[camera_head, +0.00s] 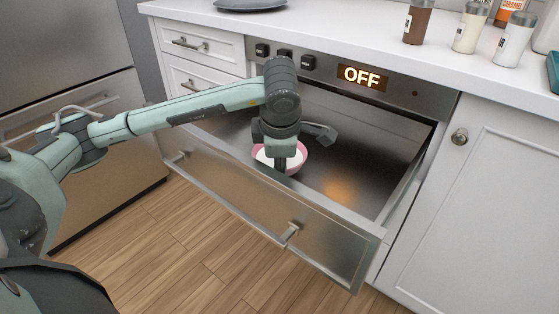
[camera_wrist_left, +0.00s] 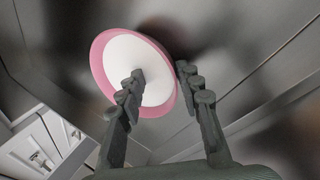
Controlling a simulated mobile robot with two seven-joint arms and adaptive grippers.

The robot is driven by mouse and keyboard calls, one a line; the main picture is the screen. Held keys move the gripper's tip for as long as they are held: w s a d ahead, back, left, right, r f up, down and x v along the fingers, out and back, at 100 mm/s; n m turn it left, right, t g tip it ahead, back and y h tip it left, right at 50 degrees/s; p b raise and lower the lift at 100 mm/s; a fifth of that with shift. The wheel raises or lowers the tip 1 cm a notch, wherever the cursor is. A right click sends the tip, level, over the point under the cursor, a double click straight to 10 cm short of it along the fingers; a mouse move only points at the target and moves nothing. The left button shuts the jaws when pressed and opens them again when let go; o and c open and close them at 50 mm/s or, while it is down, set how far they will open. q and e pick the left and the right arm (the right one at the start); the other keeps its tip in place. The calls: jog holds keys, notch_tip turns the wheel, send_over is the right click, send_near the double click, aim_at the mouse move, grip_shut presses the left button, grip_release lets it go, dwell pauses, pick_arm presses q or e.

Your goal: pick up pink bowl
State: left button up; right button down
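The pink bowl (camera_head: 299,160), with a white inside, sits in the open metal drawer (camera_head: 345,170) under the control panel. In the left wrist view the bowl (camera_wrist_left: 107,85) shows its pink rim and white middle. My left gripper (camera_head: 280,162) reaches down over the bowl and hides part of it. In the left wrist view my left gripper (camera_wrist_left: 160,73) is open, with one finger over the white inside and the other beyond the right rim. I cannot tell whether either finger touches the bowl. My right gripper is not in view.
The drawer front (camera_head: 270,210) and its side walls surround the bowl. The drawer floor right of the bowl is clear. The white counter (camera_head: 330,35) above holds a grey plate (camera_head: 250,4) and several bottles, including a brown one (camera_head: 417,22). A steel fridge (camera_head: 70,110) stands at left.

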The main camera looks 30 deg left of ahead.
pick_arm(q)
grip_shut()
jog(key=shift+s+f, duration=0.1)
dwell(0.6)
